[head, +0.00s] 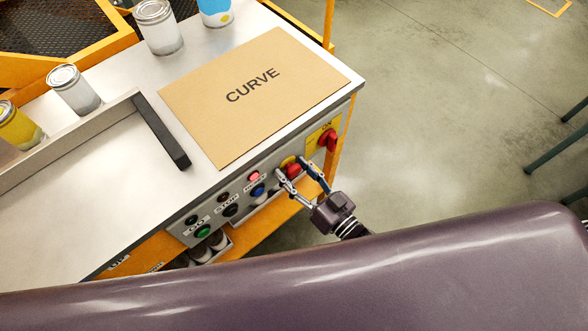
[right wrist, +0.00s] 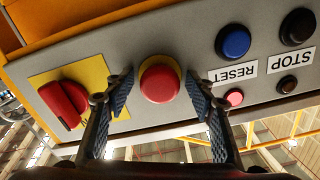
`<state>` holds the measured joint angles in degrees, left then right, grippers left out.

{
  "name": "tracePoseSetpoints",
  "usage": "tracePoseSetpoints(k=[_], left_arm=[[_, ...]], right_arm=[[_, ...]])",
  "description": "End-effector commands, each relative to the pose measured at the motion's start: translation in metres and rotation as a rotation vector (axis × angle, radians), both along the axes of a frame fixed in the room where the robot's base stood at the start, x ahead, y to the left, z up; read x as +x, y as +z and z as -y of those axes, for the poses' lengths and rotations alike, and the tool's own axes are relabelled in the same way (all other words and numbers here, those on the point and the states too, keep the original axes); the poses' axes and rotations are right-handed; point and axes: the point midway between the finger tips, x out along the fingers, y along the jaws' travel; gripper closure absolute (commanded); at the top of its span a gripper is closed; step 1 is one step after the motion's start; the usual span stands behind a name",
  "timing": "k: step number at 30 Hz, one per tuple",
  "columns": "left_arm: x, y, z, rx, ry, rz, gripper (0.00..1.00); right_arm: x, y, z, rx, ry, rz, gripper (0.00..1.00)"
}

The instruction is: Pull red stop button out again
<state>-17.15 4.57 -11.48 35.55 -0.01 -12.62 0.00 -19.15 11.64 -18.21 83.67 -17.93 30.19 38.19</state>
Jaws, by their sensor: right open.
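The red stop button (right wrist: 160,84) is a round mushroom head on a yellow backing, set in the grey front panel (right wrist: 150,38) of the bench. In the head view the red button (head: 292,171) is partly hidden by my fingers. My right gripper (right wrist: 158,88) is open, with one finger on each side of the button. A gap shows between each fingertip and the button, so it is not gripped. I cannot tell how far the button stands out. My left gripper is not in view.
A red rotary switch (right wrist: 64,102) on a yellow plate sits beside the button. On the other side are a blue reset button (right wrist: 233,41), a small red lamp (right wrist: 234,97) and black stop controls.

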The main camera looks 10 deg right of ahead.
Motion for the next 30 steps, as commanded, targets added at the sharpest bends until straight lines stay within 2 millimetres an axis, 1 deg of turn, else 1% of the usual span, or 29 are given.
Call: tracePoseSetpoints(k=[8,18,21,23,27,30], left_arm=[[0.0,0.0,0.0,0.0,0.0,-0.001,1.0],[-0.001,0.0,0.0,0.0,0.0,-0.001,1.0],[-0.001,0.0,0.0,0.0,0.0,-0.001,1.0],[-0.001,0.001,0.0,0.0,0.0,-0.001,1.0],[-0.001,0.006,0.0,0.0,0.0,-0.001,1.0],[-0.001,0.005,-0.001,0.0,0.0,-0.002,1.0]], right_arm=[[0.001,-0.001,-0.001,0.0,0.0,-0.001,0.51],[0.001,-0.001,-0.001,0.0,0.0,-0.001,0.88],[0.001,-0.001,-0.001,0.0,0.0,-0.001,0.97],[0.0,-0.001,0.0,-0.001,0.001,-0.002,0.97],[-0.009,0.0,0.005,-0.002,0.001,-0.002,0.97],[-0.01,-0.001,0.006,0.0,0.0,-0.001,0.97]])
